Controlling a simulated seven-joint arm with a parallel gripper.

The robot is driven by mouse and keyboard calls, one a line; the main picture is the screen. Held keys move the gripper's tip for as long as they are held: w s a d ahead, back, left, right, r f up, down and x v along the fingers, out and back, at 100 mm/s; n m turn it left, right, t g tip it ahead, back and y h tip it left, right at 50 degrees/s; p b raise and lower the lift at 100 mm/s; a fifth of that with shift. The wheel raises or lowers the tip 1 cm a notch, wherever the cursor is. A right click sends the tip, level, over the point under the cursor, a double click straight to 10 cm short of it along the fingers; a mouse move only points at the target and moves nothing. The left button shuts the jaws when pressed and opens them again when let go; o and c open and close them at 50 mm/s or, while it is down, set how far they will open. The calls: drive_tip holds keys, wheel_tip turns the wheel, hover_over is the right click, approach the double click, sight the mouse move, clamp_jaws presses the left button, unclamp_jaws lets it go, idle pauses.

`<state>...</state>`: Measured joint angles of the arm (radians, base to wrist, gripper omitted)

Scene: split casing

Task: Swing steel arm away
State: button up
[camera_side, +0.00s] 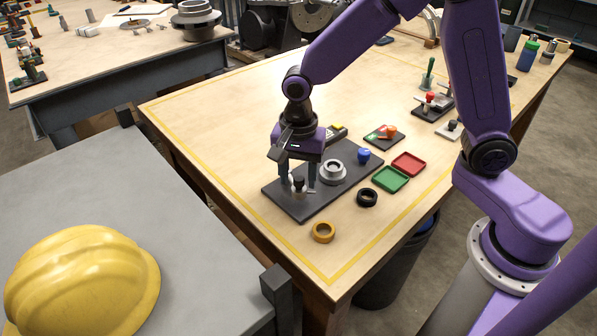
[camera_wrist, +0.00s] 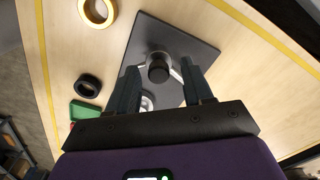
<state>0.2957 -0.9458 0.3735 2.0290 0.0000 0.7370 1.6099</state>
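The steel arm shows in the wrist view as a bright metal piece (camera_wrist: 176,72) around a dark round knob (camera_wrist: 158,73), above the dark base plate (camera_wrist: 200,42). In the side view the black knob (camera_side: 298,181) stands near the plate's left end. My gripper (camera_side: 298,176) points down over that end, also seen in the wrist view (camera_wrist: 160,68). Its two fingers are apart, one on each side of the knob, with gaps visible. The grey round casing (camera_side: 333,173) sits mid-plate, mostly hidden in the wrist view. A blue knob (camera_side: 364,156) stands toward the plate's far end.
A black ring (camera_side: 367,198) and an orange ring (camera_side: 324,232) lie in front of the plate. A green tray (camera_side: 391,180) and red tray (camera_side: 409,164) lie to its right. Small dark fixtures (camera_side: 433,107) stand farther back. The table's left side is clear.

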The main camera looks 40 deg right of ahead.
sight(299, 178)
wheel_tip(299, 178, up, 17)
drive_tip(key=shift+r, duration=0.2)
idle(0.4)
drive_tip(key=s+d+f+n, duration=0.3)
drive_tip(key=s+n, duration=0.4)
drive_tip(key=n, duration=0.1)
drive_tip(key=s+d+f+n, duration=0.4)
drive_tip(key=s+n, duration=0.3)
drive_tip(key=s, duration=0.1)
drive_tip(key=s+d+f+n, duration=0.3)
drive_tip(key=s+d+n, duration=0.1)
drive_tip(key=s+n, duration=0.4)
drive_tip(key=shift+f+n, duration=0.3)
drive_tip(key=shift+w, duration=0.1)
idle(0.7)
